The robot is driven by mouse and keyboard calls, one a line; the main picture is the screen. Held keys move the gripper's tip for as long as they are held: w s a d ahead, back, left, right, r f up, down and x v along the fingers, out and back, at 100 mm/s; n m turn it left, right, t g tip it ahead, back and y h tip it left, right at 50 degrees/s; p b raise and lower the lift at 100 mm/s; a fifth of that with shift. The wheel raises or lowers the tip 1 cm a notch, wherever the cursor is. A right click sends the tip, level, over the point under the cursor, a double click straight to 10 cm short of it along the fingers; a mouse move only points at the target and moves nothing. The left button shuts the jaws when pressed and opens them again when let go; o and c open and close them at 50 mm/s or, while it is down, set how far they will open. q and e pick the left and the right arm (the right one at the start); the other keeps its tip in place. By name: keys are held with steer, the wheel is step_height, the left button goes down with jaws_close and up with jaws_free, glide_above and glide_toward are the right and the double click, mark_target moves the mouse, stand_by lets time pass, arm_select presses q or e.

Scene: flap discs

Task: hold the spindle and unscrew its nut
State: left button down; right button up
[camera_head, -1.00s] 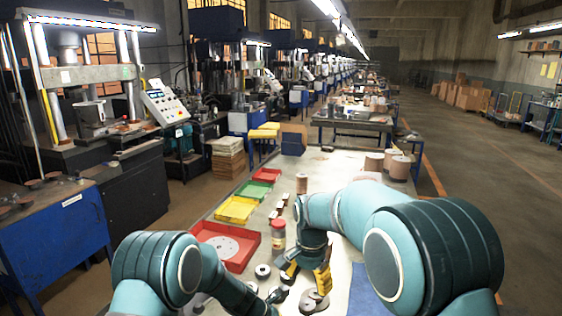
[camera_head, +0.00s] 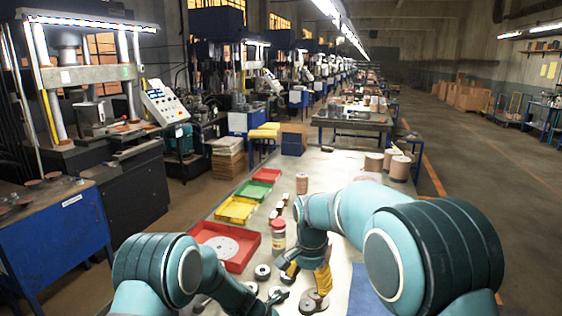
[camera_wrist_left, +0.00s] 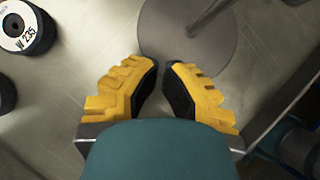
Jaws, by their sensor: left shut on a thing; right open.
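The spindle's round grey base (camera_head: 312,304) sits on the table below my right gripper. In the left wrist view the base (camera_wrist_left: 180,28) lies at the top, with a dark upright post (camera_wrist_left: 210,14) rising from it. My left gripper (camera_wrist_left: 165,66), with yellow fingers and black pads, is shut on the spindle; its tips meet at the base's near edge, and the exact contact is hard to see. It also shows small in the head view (camera_head: 278,296). My right gripper (camera_head: 307,272) is open, its yellow fingers pointing down above the spindle. The nut cannot be made out.
Left of the grippers stand a red tray (camera_head: 240,262) with a pale disc, a yellow tray (camera_head: 235,211) and a green tray (camera_head: 252,190). A red-capped jar (camera_head: 278,238) stands close behind. Dark rings lie nearby, one marked W 235 (camera_wrist_left: 22,28). A blue mat (camera_head: 366,290) lies right.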

mark_target(307, 303)
arm_select(q)
steer(key=shift+f, duration=1.05)
stand_by(0.4)
arm_select(e)
steer(key=shift+n, duration=0.3)
steer(key=n, duration=0.7)
steer(key=shift+n, duration=0.4)
steer(key=n, duration=1.3)
steer(key=shift+n, duration=0.3)
steer(key=shift+f, duration=4.45)
